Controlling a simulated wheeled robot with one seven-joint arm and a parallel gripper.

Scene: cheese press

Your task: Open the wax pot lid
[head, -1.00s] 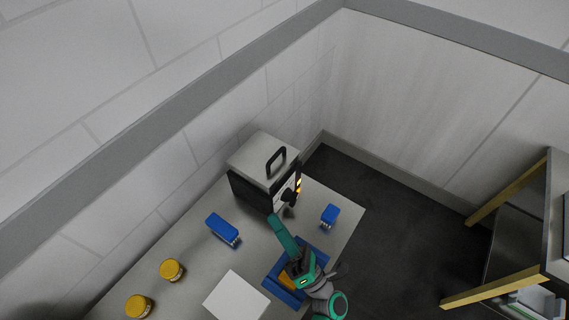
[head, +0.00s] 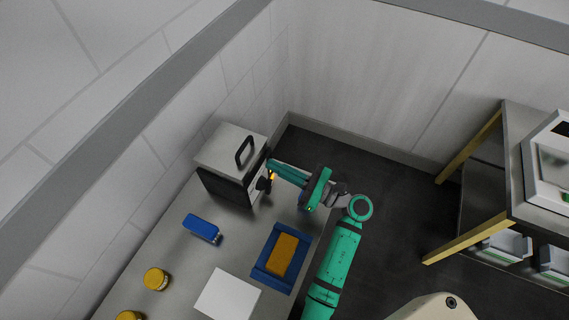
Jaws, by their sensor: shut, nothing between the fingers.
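The wax pot (head: 226,191) is a boxy dark-sided container at the back end of the table, against the wall. Its pale grey lid (head: 225,147) lies flat on top and is closed, with a black loop handle (head: 245,151) standing up from it. My gripper (head: 269,177) is shut and empty at the right front side of the pot, below the lid's level. It is beside a dark protruding part of the pot; I cannot tell whether they touch. My teal arm comes in from the right, and the fingertips are small and partly hidden.
On the table (head: 172,240) are a blue brush (head: 202,228), a blue tray (head: 262,271) holding an orange block (head: 283,254), a white sheet (head: 227,297) and yellow jars (head: 156,279). A wood-legged shelf (head: 512,180) stands at right. Dark floor lies between.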

